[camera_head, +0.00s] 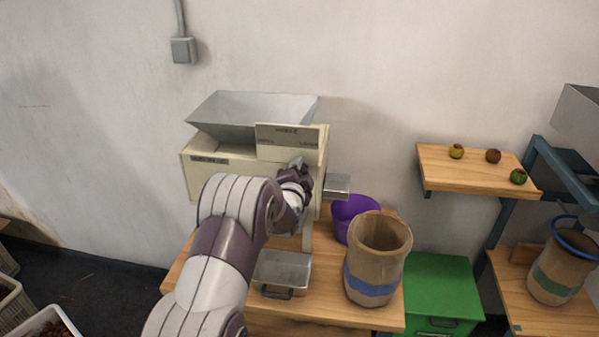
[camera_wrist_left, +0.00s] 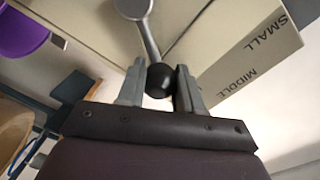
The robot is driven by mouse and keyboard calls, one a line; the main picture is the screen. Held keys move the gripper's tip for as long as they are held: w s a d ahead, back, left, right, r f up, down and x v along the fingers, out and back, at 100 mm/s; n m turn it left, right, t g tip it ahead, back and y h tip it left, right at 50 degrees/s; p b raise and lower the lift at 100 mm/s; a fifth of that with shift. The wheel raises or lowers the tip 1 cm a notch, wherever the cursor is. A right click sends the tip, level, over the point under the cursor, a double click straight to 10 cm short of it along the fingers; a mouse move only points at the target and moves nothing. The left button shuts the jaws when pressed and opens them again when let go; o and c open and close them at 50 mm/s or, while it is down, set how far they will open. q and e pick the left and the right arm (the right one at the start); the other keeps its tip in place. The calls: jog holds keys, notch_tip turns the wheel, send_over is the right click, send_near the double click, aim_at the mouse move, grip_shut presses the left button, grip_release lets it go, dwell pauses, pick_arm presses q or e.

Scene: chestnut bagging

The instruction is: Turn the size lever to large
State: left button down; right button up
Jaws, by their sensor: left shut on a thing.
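The size lever (camera_wrist_left: 148,36) is a grey metal rod with a round black knob (camera_wrist_left: 160,80), seen in the left wrist view. My left gripper (camera_wrist_left: 159,86) is shut on the knob, one finger on each side. It also shows in the head view (camera_head: 300,174), in front of the cream sorting machine (camera_head: 198,177), where it largely hides the lever. The label plate (camera_head: 287,140) is on the machine front. The words SMALL and MIDDLE read on the plate (camera_wrist_left: 262,62) in the left wrist view; LARGE is not visible there. My right gripper is not in view.
A metal hopper (camera_head: 250,112) tops the machine. On the wooden table (camera_head: 180,275) are a metal tray (camera_head: 283,268), a sack with a blue band (camera_head: 375,255) and a purple bucket (camera_head: 352,212). A green cabinet (camera_head: 442,285) and a small shelf (camera_head: 470,172) are at right.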

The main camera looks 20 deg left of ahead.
pick_arm(q)
jog(key=shift+s+d+f, duration=0.1)
jog(key=shift+d+f, duration=0.05)
jog(key=shift+f, duration=0.2)
jog(key=c, duration=1)
grip_release()
jog(key=shift+o, duration=1.2)
jog(key=shift+r, duration=0.1)
jog(key=shift+s+d+r, duration=0.1)
jog(key=shift+r, duration=0.05)
jog(key=shift+s, duration=0.25)
jog(key=f+b+v, duration=0.1)
jog(key=b+v, duration=0.2)
jog(key=v, duration=0.9)
jog(key=shift+r, duration=0.45)
jog(key=shift+d, duration=0.1)
